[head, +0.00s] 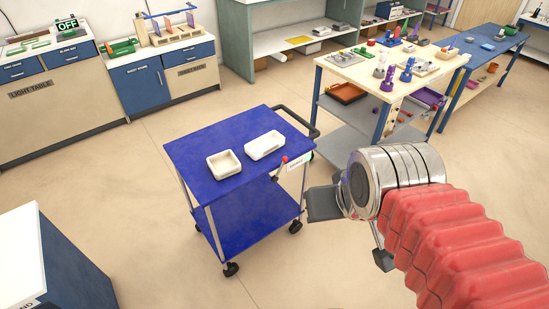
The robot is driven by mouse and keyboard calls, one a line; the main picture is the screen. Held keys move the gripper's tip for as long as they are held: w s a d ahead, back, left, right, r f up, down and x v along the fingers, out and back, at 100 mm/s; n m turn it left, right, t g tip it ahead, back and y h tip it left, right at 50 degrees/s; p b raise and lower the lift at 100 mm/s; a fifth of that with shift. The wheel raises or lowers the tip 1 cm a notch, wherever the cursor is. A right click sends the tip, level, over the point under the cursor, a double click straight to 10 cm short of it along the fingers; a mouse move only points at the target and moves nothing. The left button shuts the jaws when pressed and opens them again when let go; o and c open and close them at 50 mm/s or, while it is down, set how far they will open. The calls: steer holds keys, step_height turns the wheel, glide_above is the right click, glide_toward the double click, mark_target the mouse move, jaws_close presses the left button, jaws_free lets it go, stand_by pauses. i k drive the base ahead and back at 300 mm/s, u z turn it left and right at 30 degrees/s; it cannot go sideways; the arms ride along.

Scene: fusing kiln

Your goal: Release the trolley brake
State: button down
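The blue trolley (205,145) stands on the floor near the middle of the head view, with two shelves, dark castors and a black handle (300,122) at its far right end. A small lever with a red knob (285,159) shows at the right edge of the top shelf, beside a pale label plate (296,172) with a bit of green. I take it for the brake; its exact position is hard to tell. My gripper (349,233) is in front and to the right of the trolley, empty, its two dark fingers apart. It appears clear of the lever.
Two white trays (224,164) (264,145) sit on the trolley's top shelf. A workbench (345,75) with colored tools stands behind right, a blue table (490,45) beyond it. Cabinets (140,85) line the back left. A white-topped unit (20,250) is front left. Floor around the trolley is clear.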

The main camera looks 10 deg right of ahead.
mark_target(274, 178)
steer(key=u, duration=0.7)
steer(key=i, duration=1)
steer(key=u, duration=0.05)
